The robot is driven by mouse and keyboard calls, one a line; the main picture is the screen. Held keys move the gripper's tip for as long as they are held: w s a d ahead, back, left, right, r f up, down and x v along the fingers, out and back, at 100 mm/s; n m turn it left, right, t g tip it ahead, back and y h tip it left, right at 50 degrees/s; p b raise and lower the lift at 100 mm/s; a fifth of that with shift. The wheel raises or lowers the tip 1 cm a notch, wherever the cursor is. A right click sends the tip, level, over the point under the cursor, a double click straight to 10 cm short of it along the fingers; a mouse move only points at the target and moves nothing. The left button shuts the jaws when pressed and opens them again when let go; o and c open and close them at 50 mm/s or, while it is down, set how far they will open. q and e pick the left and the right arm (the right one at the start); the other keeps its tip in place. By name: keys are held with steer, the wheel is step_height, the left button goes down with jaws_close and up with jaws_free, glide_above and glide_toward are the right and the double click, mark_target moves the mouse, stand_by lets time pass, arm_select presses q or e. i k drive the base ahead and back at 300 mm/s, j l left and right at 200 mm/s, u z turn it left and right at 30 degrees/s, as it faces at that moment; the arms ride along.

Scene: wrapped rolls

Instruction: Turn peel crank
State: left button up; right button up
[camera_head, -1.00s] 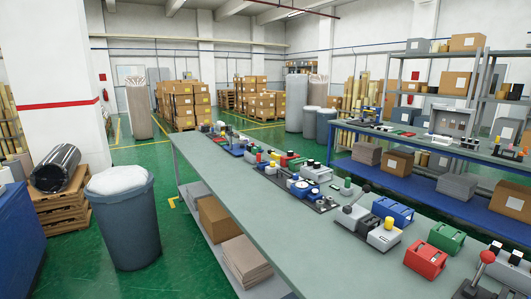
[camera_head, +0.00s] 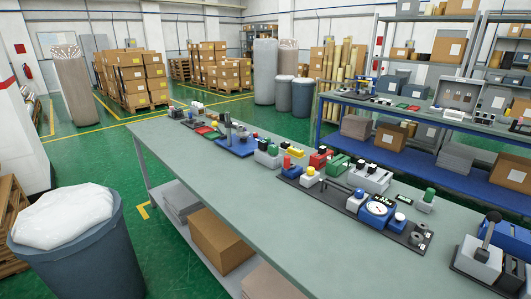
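Neither of my grippers is in the head view. A long workbench (camera_head: 215,195) runs from the back left to the front right, with several small devices along its far side. A blue device with a round white dial (camera_head: 377,209) sits on a dark base plate. A blue-based device with an upright post (camera_head: 233,140) stands farther left. A grey box with a dark lever (camera_head: 483,258) is at the right edge. I cannot tell which part is the peel crank.
A grey bin with a white bag (camera_head: 75,240) stands at the front left, beside the bench. Cardboard boxes (camera_head: 222,241) sit on the bench's lower shelf. A second bench with a blue shelf (camera_head: 430,165) stands behind at the right. Green floor is open left of the bench.

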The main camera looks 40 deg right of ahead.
mark_target(287, 165)
steer(key=i+z, duration=0.2)
steer(key=i, duration=0.35)
steer(key=i+j+z, duration=0.2)
steer(key=i, duration=0.35)
steer(key=i+z, duration=0.15)
steer(key=z, duration=0.35)
steer(key=i+j+z, duration=0.15)
steer(key=z, duration=0.35)
steer(key=i+j+z, duration=0.15)
steer(key=z, duration=0.35)
steer(key=i+j+z, duration=0.1)
steer(key=z, duration=0.35)
steer(key=j+z, duration=0.3)
steer(key=z, duration=0.2)
steer(key=j+z, duration=0.25)
steer(key=z, duration=0.25)
steer(key=j+z, duration=0.25)
steer(key=z, duration=0.25)
steer(key=j+z, duration=0.25)
steer(key=z, duration=0.25)
